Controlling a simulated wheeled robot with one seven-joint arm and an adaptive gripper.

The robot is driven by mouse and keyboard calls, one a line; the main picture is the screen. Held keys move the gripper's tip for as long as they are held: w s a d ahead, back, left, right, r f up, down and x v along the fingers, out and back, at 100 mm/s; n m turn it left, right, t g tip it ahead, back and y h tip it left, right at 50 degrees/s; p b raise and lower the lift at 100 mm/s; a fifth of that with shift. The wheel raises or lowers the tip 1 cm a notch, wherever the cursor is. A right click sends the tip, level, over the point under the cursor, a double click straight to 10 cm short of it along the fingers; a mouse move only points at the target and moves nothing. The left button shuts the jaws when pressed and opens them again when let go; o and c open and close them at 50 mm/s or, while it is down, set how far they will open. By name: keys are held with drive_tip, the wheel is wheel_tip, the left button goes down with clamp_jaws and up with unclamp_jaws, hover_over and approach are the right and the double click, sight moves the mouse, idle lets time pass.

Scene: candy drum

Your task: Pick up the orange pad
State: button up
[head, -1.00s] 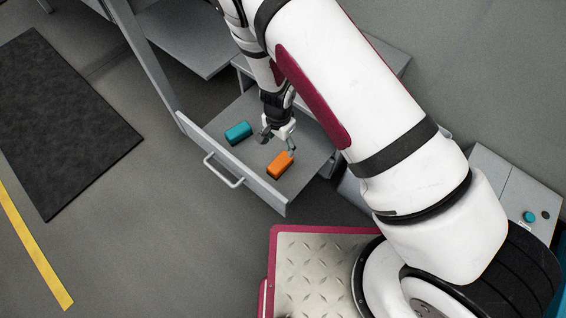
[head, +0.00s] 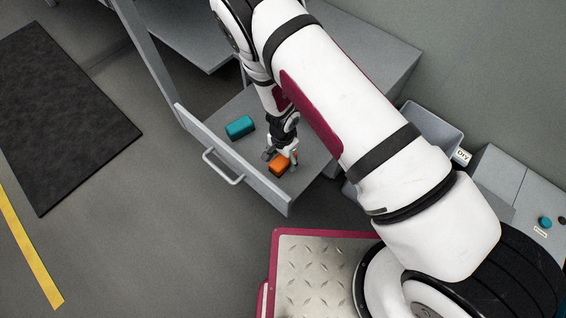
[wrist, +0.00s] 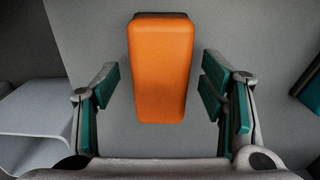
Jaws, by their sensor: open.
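The orange pad (head: 279,165) lies in an open grey drawer (head: 316,168). It also shows in the wrist view (wrist: 161,68), upright in the picture, with its near end between the fingers. My gripper (head: 281,157) is at the pad in the head view, and its fingers partly hide it. In the wrist view my gripper (wrist: 160,92) is open, one finger on each side of the pad. A clear gap shows between each finger and the pad.
A teal pad (head: 240,127) lies in the drawer, left of the orange one. The drawer's front panel with its handle (head: 223,168) stands along the near left side. A grey bin (head: 432,128) is to the right behind my arm.

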sight(283, 159)
drive_tip(key=shift+c, duration=0.6)
drive_tip(key=c, duration=1.1)
wheel_tip(283, 159, up, 10)
drive_tip(key=p, duration=0.4)
